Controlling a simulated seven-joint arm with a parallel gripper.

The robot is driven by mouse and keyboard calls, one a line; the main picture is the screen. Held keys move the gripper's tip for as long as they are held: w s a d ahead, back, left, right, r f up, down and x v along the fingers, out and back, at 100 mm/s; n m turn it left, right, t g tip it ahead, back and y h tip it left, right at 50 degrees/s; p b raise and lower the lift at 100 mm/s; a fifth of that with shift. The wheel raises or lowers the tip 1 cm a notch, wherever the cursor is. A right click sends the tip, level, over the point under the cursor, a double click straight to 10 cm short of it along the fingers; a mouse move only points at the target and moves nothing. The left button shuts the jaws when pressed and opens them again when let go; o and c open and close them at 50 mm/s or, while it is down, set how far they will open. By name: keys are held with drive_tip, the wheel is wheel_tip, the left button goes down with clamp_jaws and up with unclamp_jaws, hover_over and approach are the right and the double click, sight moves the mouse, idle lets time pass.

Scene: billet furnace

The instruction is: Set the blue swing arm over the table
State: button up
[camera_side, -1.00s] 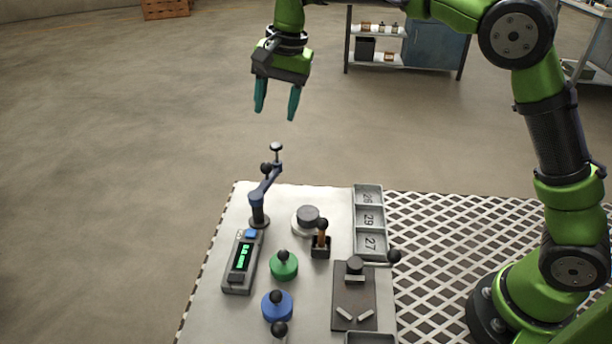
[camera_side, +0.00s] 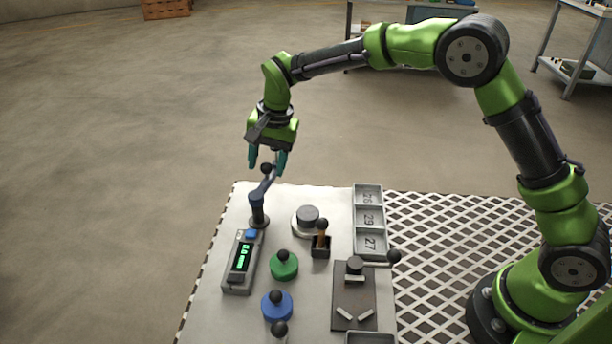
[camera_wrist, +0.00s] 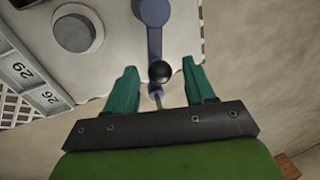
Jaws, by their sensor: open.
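The blue swing arm (camera_side: 257,205) stands on its post near the far left corner of the pale table (camera_side: 210,275). Its arm points toward the far edge, with a black ball knob at its outer end. My gripper (camera_side: 267,168) is open, pointing down over that outer end. In the wrist view the swing arm (camera_wrist: 154,38) runs down from the top, and its black knob (camera_wrist: 160,72) lies between the two teal fingers of my gripper (camera_wrist: 160,88), with a gap on each side. In the side view the fingers partly hide the arm's end.
Numbered bins (camera_side: 369,219) line the right side.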

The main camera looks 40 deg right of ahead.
clamp_jaws()
drive_tip(key=shift+s, duration=0.1)
idle(0.4)
drive_tip(key=s+m+h, duration=0.1)
drive_tip(key=s+m, duration=0.2)
drive_tip(key=m, duration=0.4)
drive_tip(key=s+a+m+h, duration=0.1)
drive_tip(key=s+m, duration=0.2)
drive_tip(key=m, duration=0.5)
drive_tip(key=shift+s+a+h, duration=0.2)
drive_tip(key=shift+s+h, duration=0.1)
drive_tip(key=shift+s, duration=0.15)
idle(0.3)
unclamp_jaws()
